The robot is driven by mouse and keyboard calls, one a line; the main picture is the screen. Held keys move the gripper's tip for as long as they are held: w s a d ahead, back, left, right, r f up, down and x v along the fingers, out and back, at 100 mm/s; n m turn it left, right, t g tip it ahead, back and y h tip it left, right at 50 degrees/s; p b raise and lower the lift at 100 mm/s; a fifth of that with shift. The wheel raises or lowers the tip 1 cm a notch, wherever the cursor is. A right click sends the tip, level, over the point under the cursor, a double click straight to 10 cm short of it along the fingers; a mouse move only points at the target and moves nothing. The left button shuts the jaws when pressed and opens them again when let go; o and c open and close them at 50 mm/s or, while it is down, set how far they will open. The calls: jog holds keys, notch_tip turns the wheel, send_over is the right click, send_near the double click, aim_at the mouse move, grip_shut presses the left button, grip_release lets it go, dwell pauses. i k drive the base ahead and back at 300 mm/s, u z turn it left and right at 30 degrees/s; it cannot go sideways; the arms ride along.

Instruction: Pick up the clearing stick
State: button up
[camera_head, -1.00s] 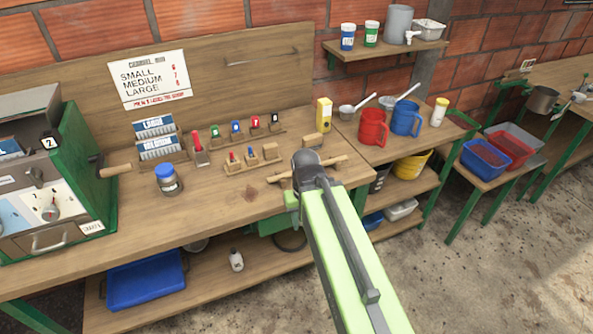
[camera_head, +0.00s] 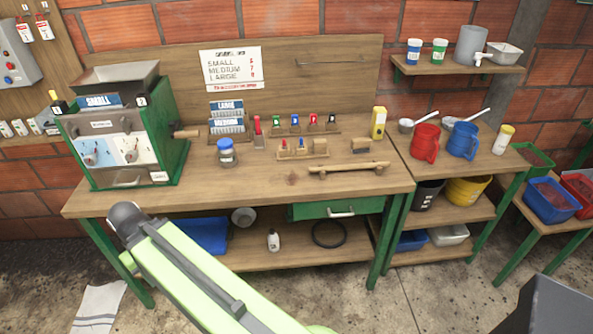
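A light wooden stick (camera_head: 348,167), most likely the clearing stick, lies lengthwise near the front edge of the wooden workbench (camera_head: 270,195). It appears to rest on small supports and nothing covers it. My green arm reaches up from the bottom of the view to a dark rounded joint left of the stick, in front of the bench. No gripper fingers show, so I cannot see whether my gripper is open or holds anything.
A green machine (camera_head: 125,130) stands on the bench's left end. Red (camera_head: 425,142) and blue (camera_head: 462,140) jugs stand at right.

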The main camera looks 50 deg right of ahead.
aim_at(385, 164)
jog(key=z, duration=0.05)
jog(key=k, duration=0.1)
jog(key=u, duration=1.95)
jog(key=k, duration=2.6)
jog(key=z, duration=0.65)
jog(key=i, duration=1.05)
jog(key=u, duration=0.05)
